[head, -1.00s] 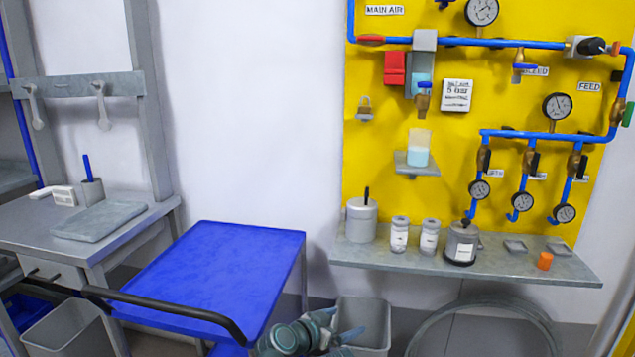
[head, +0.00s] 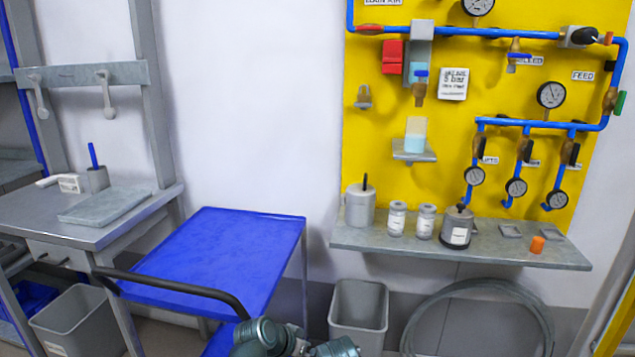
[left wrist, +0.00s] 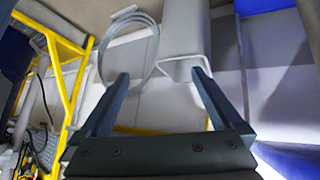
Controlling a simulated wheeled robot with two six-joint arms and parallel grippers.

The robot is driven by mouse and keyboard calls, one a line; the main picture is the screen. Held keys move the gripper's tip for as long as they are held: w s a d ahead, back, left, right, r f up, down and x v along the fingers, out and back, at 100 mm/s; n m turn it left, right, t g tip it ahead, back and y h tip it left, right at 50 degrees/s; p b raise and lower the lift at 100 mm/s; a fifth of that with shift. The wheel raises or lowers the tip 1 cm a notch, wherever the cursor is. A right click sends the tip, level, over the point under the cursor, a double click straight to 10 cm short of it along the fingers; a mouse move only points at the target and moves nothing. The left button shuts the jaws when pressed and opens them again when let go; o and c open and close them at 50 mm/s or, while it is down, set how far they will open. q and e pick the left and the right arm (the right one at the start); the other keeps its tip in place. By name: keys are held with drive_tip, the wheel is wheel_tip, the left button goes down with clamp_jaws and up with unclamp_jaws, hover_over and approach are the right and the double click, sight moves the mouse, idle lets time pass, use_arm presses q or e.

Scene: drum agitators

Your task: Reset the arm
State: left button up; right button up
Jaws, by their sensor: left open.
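My left gripper (left wrist: 158,88) shows in the left wrist view with its two dark fingers spread apart and nothing between them. Beyond the fingers are the grey bin and the coiled hose. In the head view, parts of my arm (head: 285,343) show at the bottom edge, in front of the blue cart; the fingers cannot be seen there. My right gripper is in neither view.
A blue cart (head: 215,255) stands beside the grey bench (head: 40,212). A grey bin (head: 358,318) and a coiled hose (head: 478,287) lie under the wall shelf (head: 400,240), which holds several containers. The yellow panel (head: 392,170) carries blue pipes and gauges.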

use_arm(q)
drive_tip(key=s+a+f+n+g+y, duration=0.3)
drive_tip(key=s+a, duration=0.2)
drive_tip(key=a, duration=0.3)
drive_tip(key=s+a+f+n+g+y, duration=0.25)
drive_tip(key=s+a+n, duration=0.2)
drive_tip(key=a, duration=0.35)
drive_tip(key=s+d+r+m+p, duration=0.1)
drive_tip(key=s+d+r+p, duration=0.1)
drive_tip(key=r+p, duration=0.5)
drive_tip(key=s+d+r+m+y+p, duration=0.1)
drive_tip(key=s+d+r+m+p, duration=0.1)
drive_tip(key=d+r+p, duration=0.3)
drive_tip(key=s+d+r+m+p, duration=0.2)
drive_tip(key=d+r+p, duration=0.2)
drive_tip(key=r+p, duration=0.4)
drive_tip(key=shift+d+r+y+p, duration=0.25)
drive_tip(key=shift+r+y+p, duration=0.1)
drive_tip(key=shift+r, duration=0.05)
